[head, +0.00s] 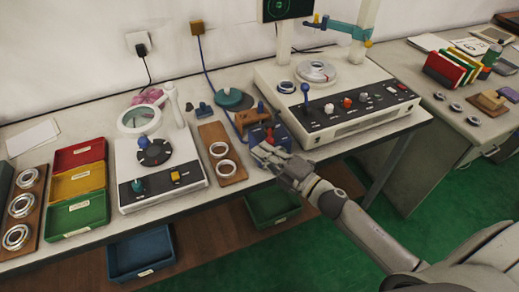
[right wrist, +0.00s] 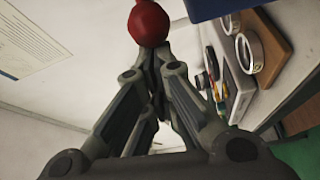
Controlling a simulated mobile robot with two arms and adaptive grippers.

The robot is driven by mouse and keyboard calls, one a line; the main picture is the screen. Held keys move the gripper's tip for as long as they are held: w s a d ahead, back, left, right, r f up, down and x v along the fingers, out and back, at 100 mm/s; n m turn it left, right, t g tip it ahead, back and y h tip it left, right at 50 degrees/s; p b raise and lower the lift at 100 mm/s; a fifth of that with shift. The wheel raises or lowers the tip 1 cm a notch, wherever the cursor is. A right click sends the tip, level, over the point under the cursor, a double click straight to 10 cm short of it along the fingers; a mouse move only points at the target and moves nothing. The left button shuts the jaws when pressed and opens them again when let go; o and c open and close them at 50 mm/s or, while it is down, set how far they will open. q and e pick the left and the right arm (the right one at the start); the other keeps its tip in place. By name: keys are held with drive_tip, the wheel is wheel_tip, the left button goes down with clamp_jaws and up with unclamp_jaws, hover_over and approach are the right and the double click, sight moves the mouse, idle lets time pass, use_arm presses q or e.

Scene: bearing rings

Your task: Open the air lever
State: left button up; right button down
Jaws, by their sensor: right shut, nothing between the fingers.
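A red ball knob (head: 270,139) stands at a dark blue block (head: 281,136) near the table's front edge. In the right wrist view the red knob (right wrist: 148,24) is large, just past my fingertips. My right gripper (head: 264,156) is shut and empty, close to the knob; whether it touches the knob I cannot tell. A second lever with a blue handle (head: 305,91) stands upright on the white machine (head: 345,128). Which of the two is the air lever is not labelled legibly. My left gripper is out of view.
A wooden board (head: 235,180) with metal rings lies left of my gripper. A brown wooden piece (head: 249,118) is behind the block. A white device with a dial (head: 196,201) and coloured trays (head: 78,222) stand further left. A green bin (head: 272,221) is below the table.

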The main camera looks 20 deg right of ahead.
drive_tip(key=shift+s+d, duration=0.2)
drive_tip(key=shift+d, duration=0.35)
drive_tip(key=shift+s+d, duration=0.15)
drive_tip(key=shift+d, duration=0.35)
